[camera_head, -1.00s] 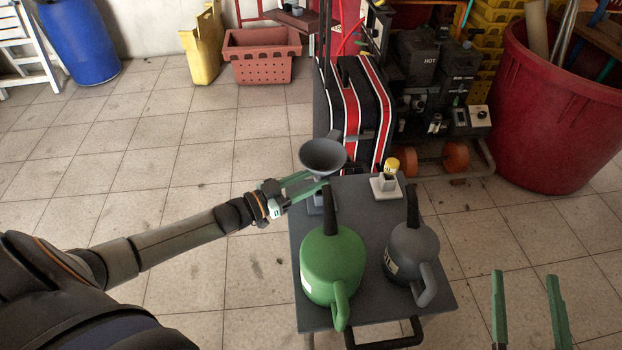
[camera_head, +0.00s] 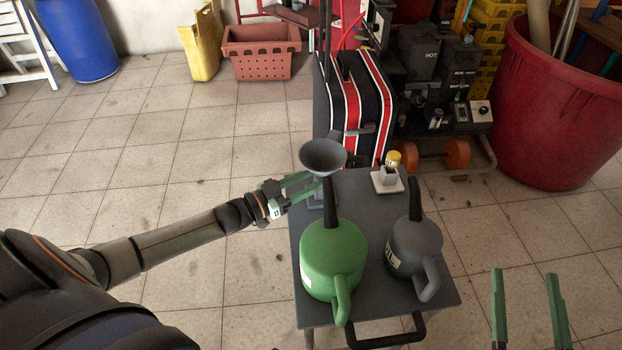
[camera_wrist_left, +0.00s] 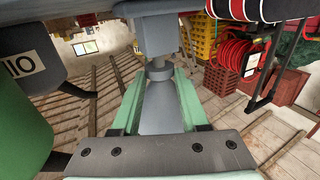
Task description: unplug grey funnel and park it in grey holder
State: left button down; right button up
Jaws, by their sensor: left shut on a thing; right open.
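The grey funnel (camera_head: 323,157) stands upright at the far left corner of the table, bowl up. My left gripper (camera_head: 307,188) is shut on it below the bowl; the funnel's body also shows between the fingers in the left wrist view (camera_wrist_left: 160,112). A grey block (camera_wrist_left: 151,35), apparently the grey holder, stands on the table directly under the funnel. The spout's collar meets this block; how deep the spout sits cannot be seen. My right gripper (camera_head: 528,310) is open and empty, right of the table.
A green oil can (camera_head: 333,262) and a grey oil can (camera_head: 415,250) stand on the table (camera_head: 375,295). The green can's spout rises close beside the funnel. A striped bag (camera_head: 360,105) is behind.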

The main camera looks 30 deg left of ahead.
pick_arm(q)
jog(key=shift+f+b, duration=0.65)
jog(key=shift+f, duration=0.2)
jog(key=shift+c, duration=1.7)
grip_release()
jog(key=p+v, duration=0.3)
jog(key=v, duration=0.9)
jog(key=shift+s+a, duration=0.15)
jog(key=shift+s, duration=0.05)
